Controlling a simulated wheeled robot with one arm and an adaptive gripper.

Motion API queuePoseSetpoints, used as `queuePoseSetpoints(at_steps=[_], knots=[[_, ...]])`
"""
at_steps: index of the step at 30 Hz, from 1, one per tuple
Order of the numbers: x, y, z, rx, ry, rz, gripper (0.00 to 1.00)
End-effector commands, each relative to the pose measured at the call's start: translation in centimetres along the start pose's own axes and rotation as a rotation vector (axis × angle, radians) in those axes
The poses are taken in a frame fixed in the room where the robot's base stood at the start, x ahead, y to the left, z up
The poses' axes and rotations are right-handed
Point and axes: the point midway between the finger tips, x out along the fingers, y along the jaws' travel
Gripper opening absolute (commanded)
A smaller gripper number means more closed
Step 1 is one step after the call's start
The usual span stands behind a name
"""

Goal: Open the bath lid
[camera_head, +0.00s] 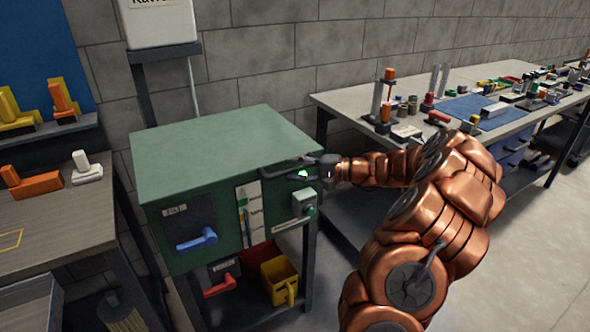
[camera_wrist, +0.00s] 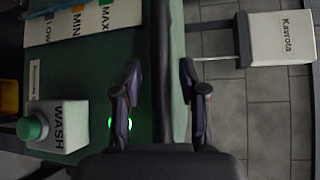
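The bath is a green cabinet (camera_head: 240,245) with a flat green lid (camera_head: 220,145) on top. The lid lies closed and level. My gripper (camera_head: 275,170) is at the lid's front right edge in the head view, its fingers pointing left along that edge. In the wrist view my gripper (camera_wrist: 160,78) has its two dark fingers apart, one on each side of the lid's dark edge band (camera_wrist: 162,40). I see a gap beside the left finger. I cannot tell whether the right finger touches the band.
The cabinet front carries a WASH button box (camera_head: 304,203), a MAX/MIN level strip (camera_head: 249,215) and a blue lever (camera_head: 197,240). A yellow bin (camera_head: 280,282) sits below. A cluttered workbench (camera_head: 345,98) stands right, and a wooden table (camera_head: 60,215) left. A white Kavrota box (camera_head: 160,22) hangs behind.

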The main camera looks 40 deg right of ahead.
Motion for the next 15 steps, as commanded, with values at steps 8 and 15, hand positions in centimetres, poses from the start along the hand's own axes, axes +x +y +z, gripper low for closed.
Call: queuePoseSetpoints(at_steps=[8, 15], knots=[[-0.02, 0.0, 0.0, 0.0, 0.0, 0.0, 0.11], [-0.03, 0.01, -0.01, 0.0, 0.0, 0.0, 0.0]])
